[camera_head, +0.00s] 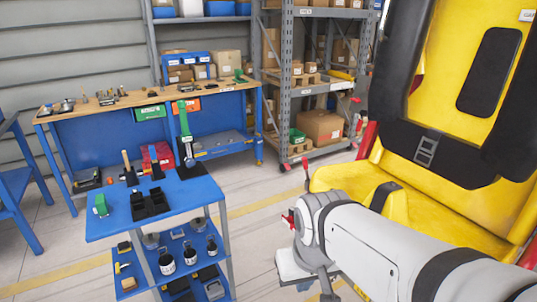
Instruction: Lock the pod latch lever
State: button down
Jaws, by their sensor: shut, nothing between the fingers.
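The yellow pod seat (430,222) with black padding fills the right side. A thin upright lever with a red tip (306,163) stands at the seat's left front edge; it may be the latch lever, but I cannot tell its lock state. Small red parts (289,218) show just left of my arm's wrist. My white arm reaches in from the lower right, across the front of the seat. Its rounded wrist is just below the red-tipped lever in the picture.
A blue tool cart (185,205) with a black tray and bottles stands left of my arm. A blue workbench (75,150) and a grey shelf rack (284,95) with boxes stand behind. Grey floor (262,190) lies open between cart and pod.

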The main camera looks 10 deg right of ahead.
aim_at(304, 160)
jog(key=z, duration=0.15)
jog(key=i, duration=0.9)
jog(key=u, duration=0.05)
